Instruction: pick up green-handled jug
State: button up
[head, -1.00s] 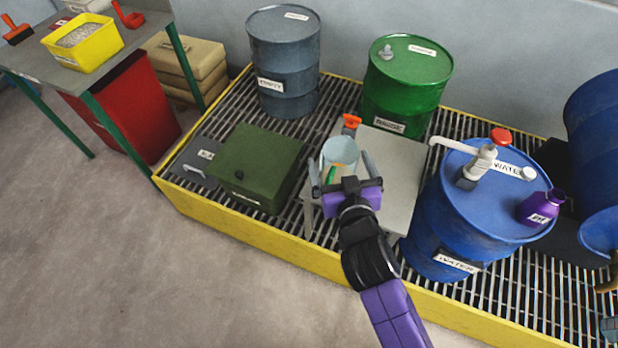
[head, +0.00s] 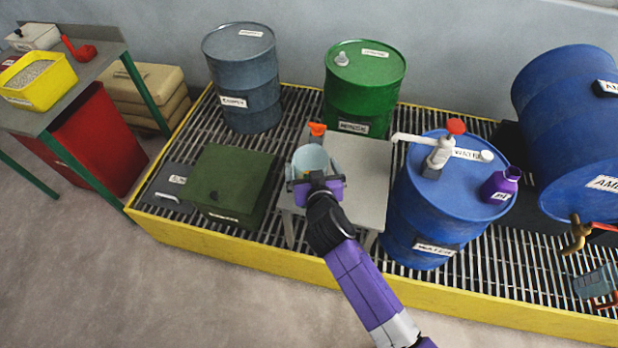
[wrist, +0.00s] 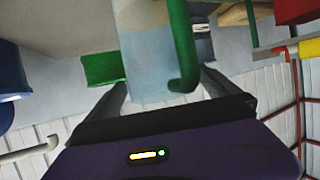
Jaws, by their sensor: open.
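The jug (head: 310,157) is pale, bluish and translucent. It stands on the small grey table (head: 362,172), with an orange-topped item just behind it. My gripper (head: 314,172) is open at the jug's near side. In the wrist view its two fingers (wrist: 163,88) reach to either side of the jug and handle. Whether they touch the jug cannot be told. The handle is hidden behind my gripper in the head view.
A blue water drum (head: 452,205) with a pump and a purple bottle (head: 500,184) stands close right. A dark green box (head: 228,183) is on the left. A green drum (head: 365,90) and a grey drum (head: 242,80) stand behind, on a yellow-edged grating (head: 240,248).

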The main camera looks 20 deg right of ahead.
jog(key=shift+w+d+f, duration=0.1)
jog(key=shift+w, duration=0.2)
jog(key=c, duration=1.8)
jog(key=shift+c, duration=1)
